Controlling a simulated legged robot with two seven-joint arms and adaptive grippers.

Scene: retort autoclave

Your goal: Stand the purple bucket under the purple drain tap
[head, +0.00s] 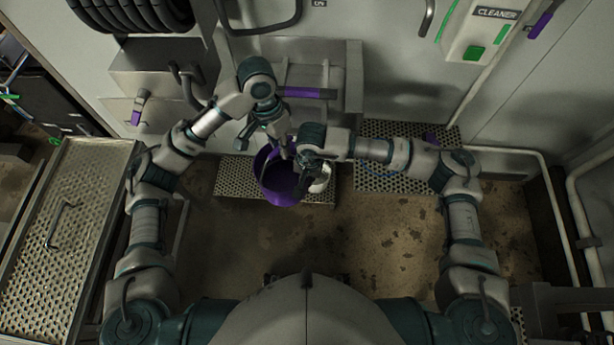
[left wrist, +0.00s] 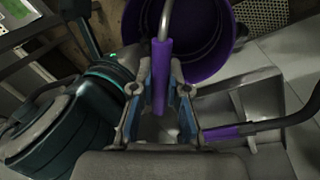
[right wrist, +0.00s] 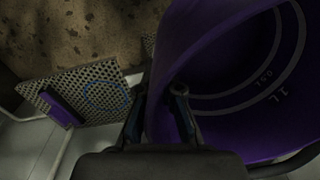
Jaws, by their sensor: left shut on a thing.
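The purple bucket (head: 276,192) is over the perforated plate in the middle of the head view. Its open mouth and inner volume marks show in the right wrist view (right wrist: 235,90). My left gripper (head: 284,150) is shut on the purple grip of its handle (left wrist: 161,75). I cannot tell whether the bucket's base touches the plate. My right gripper (head: 303,178) is at the bucket's right side. Its fingers (right wrist: 160,100) are apart at the bucket's wall; contact is unclear. A purple-handled bar (head: 308,93) is above the bucket, and a purple-gripped fitting (head: 137,116) is at left. Which is the drain tap is unclear.
A perforated plate (head: 232,184) lies below the bucket, and another perforated plate (head: 385,182) lies to its right with a purple piece (right wrist: 62,108) on it. A perforated cart top (head: 90,200) is at left. Pipes run along the right wall. Stained floor in front is clear.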

